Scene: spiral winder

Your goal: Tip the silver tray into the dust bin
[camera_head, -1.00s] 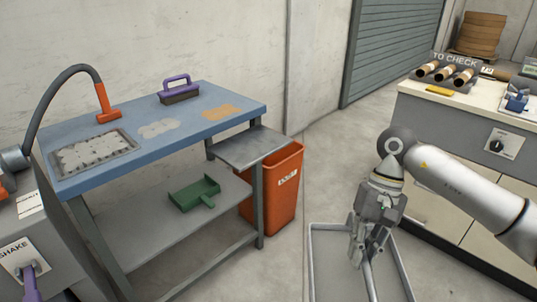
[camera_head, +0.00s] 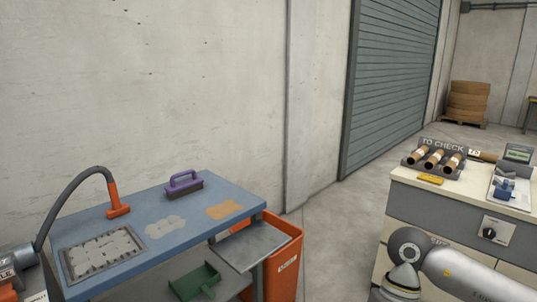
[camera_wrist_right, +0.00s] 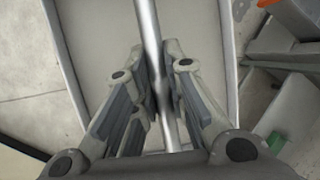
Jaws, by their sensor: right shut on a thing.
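The silver tray (camera_head: 252,246) is a flat grey plate at the right end of the blue table, level and partly over the orange dust bin (camera_head: 285,268). The bin stands upright beside the table; its lower part is cut off. My right gripper (camera_wrist_right: 160,85) shows only in the right wrist view. It is shut on a silver metal bar (camera_wrist_right: 148,28), with a pale flat panel behind the bar. My left gripper is not in view.
The blue table (camera_head: 215,185) holds a purple brush (camera_head: 184,185), an orange-headed hose (camera_head: 118,211), a mesh panel (camera_head: 103,252) and dust patches. A green dustpan (camera_head: 195,281) lies below. A cream-topped bench (camera_head: 470,195) stands at right. Floor between is clear.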

